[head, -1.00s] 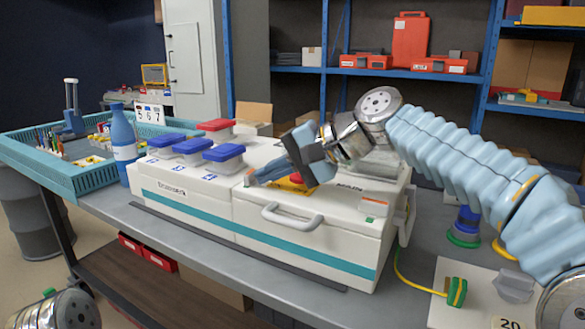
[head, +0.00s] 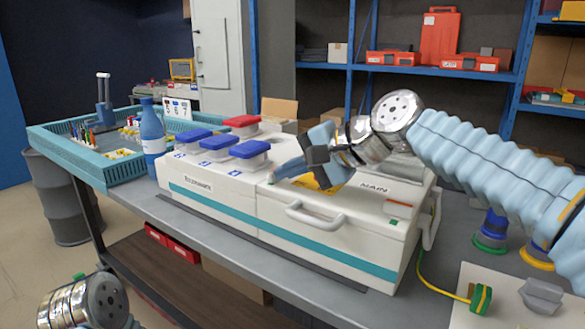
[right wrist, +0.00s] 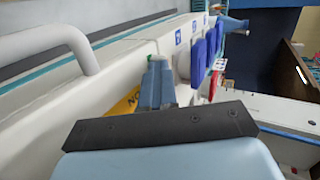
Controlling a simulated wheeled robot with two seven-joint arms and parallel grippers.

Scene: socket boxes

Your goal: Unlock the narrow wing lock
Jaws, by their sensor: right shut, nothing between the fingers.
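The white socket box (head: 350,235) stands on the grey table, with a yellow plate (head: 306,183) on its top. My right gripper (head: 277,173) is over this plate, its fingers pointing left and close to the box top. In the right wrist view its blue fingers (right wrist: 157,84) are together and empty, with the yellow plate (right wrist: 126,105) partly showing beside them. The narrow wing lock cannot be made out; my gripper covers much of the plate. Of my left arm only a metal wrist part shows at the bottom left of the head view.
Blue lids (head: 249,148) and a red lid (head: 242,121) rise from the box's left half. A handle (head: 314,217) sticks out in front. A blue bottle (head: 152,132) and a teal crate (head: 95,178) stand at the left. A green plug (head: 480,298) lies at the right.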

